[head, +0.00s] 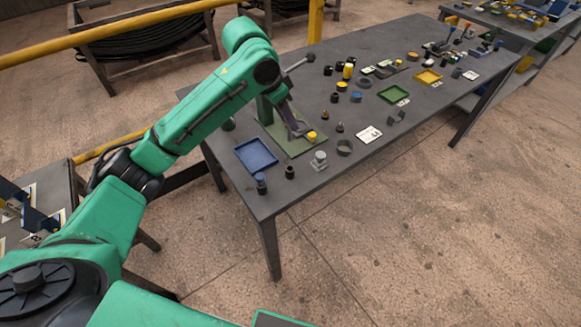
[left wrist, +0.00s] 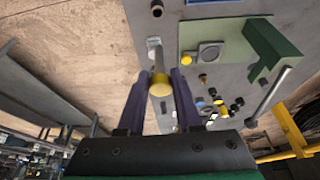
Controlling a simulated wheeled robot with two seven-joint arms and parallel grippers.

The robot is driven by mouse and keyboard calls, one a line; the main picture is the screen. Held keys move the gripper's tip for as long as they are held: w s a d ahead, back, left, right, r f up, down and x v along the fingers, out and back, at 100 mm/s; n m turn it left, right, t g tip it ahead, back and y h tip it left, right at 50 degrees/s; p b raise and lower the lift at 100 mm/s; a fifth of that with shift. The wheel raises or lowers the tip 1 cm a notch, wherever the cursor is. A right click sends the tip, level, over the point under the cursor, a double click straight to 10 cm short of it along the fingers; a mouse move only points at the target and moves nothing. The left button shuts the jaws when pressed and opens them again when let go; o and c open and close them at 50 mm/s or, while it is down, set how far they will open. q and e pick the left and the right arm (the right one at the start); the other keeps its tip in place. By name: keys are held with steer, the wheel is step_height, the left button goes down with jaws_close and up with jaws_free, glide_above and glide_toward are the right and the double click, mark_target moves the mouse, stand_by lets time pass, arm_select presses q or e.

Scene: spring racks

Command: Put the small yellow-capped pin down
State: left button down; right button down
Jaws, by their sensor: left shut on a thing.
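The small yellow-capped pin (left wrist: 160,84) is between the two dark purple fingers of my left gripper (left wrist: 157,76) in the left wrist view. The fingers are shut on it, and its pale shaft points away from the palm. In the head view, the yellow cap (head: 311,136) shows beside the left gripper (head: 303,131), over the near right part of the green base plate (head: 295,147). I cannot tell whether the pin's lower end touches anything. My right gripper is not in view.
A green lever press (left wrist: 270,45) stands close beside the gripper. A blue tray (head: 256,155), a grey fitting (head: 320,160) and a dark cylinder (head: 290,172) are near the table's close end. Green (head: 393,94) and yellow (head: 428,77) trays and several small parts lie farther along.

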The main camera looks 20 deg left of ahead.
arm_select(q)
step_height(320, 180, down, 16)
steer(key=shift+f+p, duration=0.1)
steer(key=shift+p, duration=0.6)
steer(key=c, duration=0.6)
jaws_free()
steer(key=v, duration=1.2)
steer(key=shift+b, duration=0.35)
